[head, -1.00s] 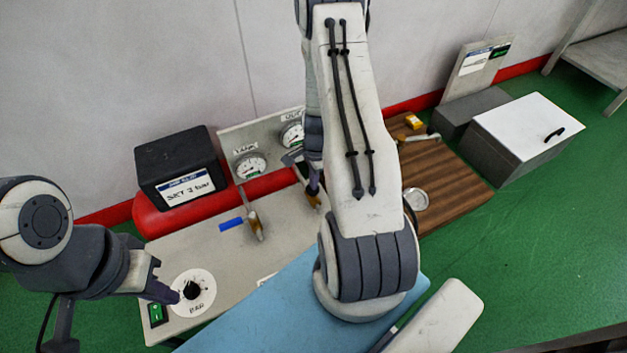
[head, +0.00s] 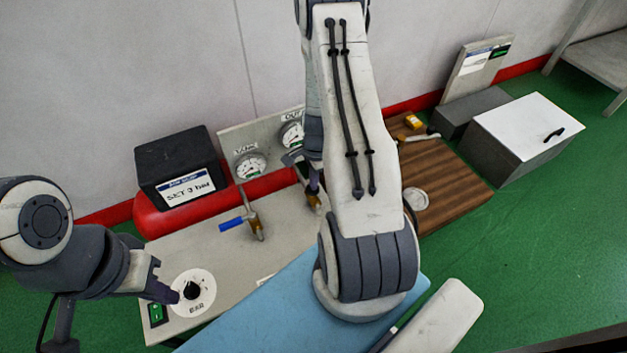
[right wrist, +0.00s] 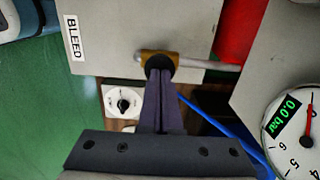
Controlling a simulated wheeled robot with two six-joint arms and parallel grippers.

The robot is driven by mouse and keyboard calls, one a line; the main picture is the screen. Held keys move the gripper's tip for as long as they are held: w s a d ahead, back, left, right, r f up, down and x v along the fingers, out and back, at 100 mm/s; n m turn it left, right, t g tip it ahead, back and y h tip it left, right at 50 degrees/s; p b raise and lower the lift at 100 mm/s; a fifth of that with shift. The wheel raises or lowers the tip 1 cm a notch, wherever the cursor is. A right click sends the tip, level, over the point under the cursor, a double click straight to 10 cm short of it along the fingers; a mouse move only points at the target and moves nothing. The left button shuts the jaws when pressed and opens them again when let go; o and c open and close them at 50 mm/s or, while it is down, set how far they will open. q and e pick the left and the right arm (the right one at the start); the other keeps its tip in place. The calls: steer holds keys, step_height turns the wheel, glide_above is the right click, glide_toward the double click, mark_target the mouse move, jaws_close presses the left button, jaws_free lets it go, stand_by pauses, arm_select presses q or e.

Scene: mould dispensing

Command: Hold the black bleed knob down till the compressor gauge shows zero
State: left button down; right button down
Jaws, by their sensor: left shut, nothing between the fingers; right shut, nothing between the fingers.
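My right gripper (right wrist: 160,68) is shut in the right wrist view, its tips at the black bleed knob (right wrist: 160,60) on a brass fitting (right wrist: 145,57). The fingers hide most of the knob, so I cannot tell how far down it is. A BLEED label (right wrist: 74,39) is on the plate beside it. A gauge (right wrist: 290,135) there reads 0.0 bar in green; its name is not visible. In the head view, the TANK gauge (head: 249,166) and OUT gauge (head: 292,135) stand behind. My left gripper (head: 174,297) is shut beside the black BAR knob (head: 192,290).
A blue-handled valve (head: 232,224) stands on the grey compressor top (head: 215,255). A black box (head: 180,160) labelled SET 3 bar sits on the red tank (head: 155,215). A green switch (head: 157,313) is near my left gripper. A wooden board (head: 465,185) is at right.

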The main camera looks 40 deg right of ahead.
step_height(320, 180, up, 5)
steer(key=p, duration=0.5)
steer(key=shift+f, duration=0.1)
step_height(320, 180, up, 9)
steer(key=p, duration=0.5)
steer(key=shift+d, duration=0.3)
